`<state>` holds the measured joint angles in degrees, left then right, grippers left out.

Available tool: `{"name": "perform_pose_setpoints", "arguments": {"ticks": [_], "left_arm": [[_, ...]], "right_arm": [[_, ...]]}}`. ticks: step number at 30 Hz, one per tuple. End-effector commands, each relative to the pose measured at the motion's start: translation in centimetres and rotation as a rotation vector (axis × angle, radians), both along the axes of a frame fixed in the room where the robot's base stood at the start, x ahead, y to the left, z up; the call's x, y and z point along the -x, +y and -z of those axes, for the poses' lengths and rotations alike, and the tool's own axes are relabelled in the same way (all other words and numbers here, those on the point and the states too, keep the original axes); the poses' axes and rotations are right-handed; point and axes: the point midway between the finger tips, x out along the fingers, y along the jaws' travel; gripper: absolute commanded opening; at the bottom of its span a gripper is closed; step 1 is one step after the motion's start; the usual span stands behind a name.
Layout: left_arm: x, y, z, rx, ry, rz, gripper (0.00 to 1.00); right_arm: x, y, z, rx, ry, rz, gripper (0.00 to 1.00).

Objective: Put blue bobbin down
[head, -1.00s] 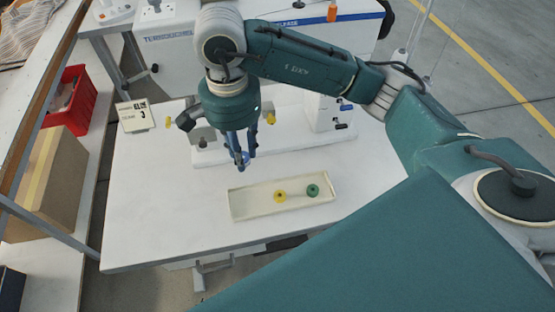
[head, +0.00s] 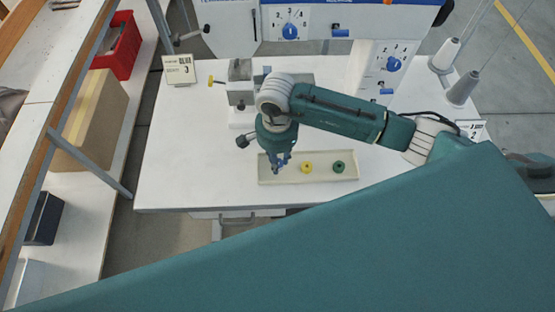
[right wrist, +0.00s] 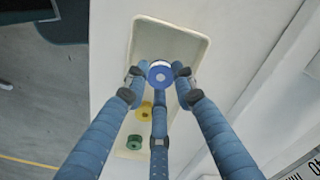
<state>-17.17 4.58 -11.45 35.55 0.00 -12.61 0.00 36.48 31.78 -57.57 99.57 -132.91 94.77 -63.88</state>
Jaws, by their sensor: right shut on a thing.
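My right gripper (head: 279,168) points down over the left end of the shallow cream tray (head: 347,179). Its fingers are shut on the blue bobbin (right wrist: 160,73), which sits between the fingertips in the right wrist view. There it appears over the tray's free end; I cannot tell whether it touches the floor. In the head view the blue fingers make the bobbin hard to pick out. A yellow bobbin (head: 307,167) and a green bobbin (head: 338,167) stand in the tray to the right. My left gripper is not in view.
The white table (head: 190,160) is clear left of the tray. The machine with dials (head: 290,30) stands behind. A small sign (head: 180,72) stands at the table's back left. A cardboard box (head: 95,120) and red crate (head: 122,45) lie farther left.

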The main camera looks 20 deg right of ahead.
Motion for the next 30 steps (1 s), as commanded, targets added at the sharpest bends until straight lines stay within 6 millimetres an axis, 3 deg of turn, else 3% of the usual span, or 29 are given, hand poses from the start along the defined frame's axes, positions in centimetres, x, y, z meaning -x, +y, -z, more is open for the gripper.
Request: {"name": "perform_pose_setpoints", "arguments": {"ticks": [4, 16, 17, 19, 30], "left_arm": [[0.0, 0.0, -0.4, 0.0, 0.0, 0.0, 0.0], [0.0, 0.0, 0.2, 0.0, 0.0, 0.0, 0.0], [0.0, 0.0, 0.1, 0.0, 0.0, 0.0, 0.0], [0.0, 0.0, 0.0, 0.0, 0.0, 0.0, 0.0], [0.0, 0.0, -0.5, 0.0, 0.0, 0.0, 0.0]], "right_arm": [[0.0, 0.0, 1.5, 0.0, 0.001, 0.0, 0.0], [0.0, 0.0, 2.1, 0.0, -0.001, -0.001, 0.0], [0.0, 0.0, 2.0, 0.0, -0.001, 0.0, 0.29], [0.0, 0.0, 1.9, 0.0, -0.001, 0.0, 0.43], [0.0, 0.0, 1.5, 0.0, -0.001, 0.0, 0.44]]}}
